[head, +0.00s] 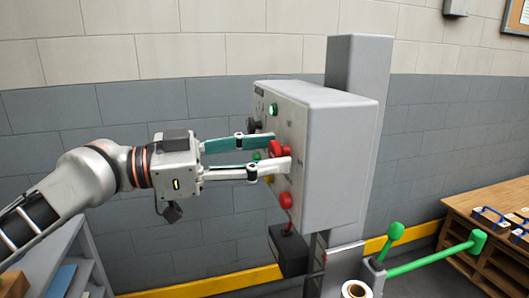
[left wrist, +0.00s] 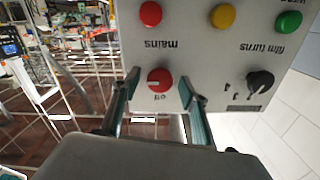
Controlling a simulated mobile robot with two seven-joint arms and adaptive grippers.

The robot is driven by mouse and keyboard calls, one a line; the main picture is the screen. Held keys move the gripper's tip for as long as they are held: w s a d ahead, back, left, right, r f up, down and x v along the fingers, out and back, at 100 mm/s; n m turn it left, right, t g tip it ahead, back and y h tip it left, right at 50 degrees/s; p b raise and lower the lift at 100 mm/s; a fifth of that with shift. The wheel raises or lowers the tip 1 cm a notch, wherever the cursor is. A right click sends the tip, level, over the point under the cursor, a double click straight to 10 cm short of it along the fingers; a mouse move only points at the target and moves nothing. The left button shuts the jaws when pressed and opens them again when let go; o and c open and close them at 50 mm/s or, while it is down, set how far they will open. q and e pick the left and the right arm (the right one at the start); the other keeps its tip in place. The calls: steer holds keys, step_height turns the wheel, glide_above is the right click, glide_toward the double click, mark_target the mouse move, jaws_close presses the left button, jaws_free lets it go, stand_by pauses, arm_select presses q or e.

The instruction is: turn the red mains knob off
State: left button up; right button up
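The red mains knob (head: 277,148) is on the front face of the grey control box (head: 340,150). In the left wrist view, which shows the panel upside down, the knob (left wrist: 160,80) sits between the words "mains" and "off". A pale mark on it points sideways. My left gripper (head: 277,150) is open, with one finger on each side of the knob. In the left wrist view, the gripper (left wrist: 163,88) shows gaps between fingers and knob; whether the tips touch the panel I cannot tell. My right gripper is not in view.
A red button (left wrist: 151,14), a yellow button (left wrist: 223,16), a green button (left wrist: 289,21) and a black knob (left wrist: 260,83) are close by on the panel. Green-handled levers (head: 435,258) stand below right. A wooden bench (head: 480,225) is at the far right.

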arm_select(q)
steer(key=c, duration=1)
steer(key=shift+c, duration=0.2)
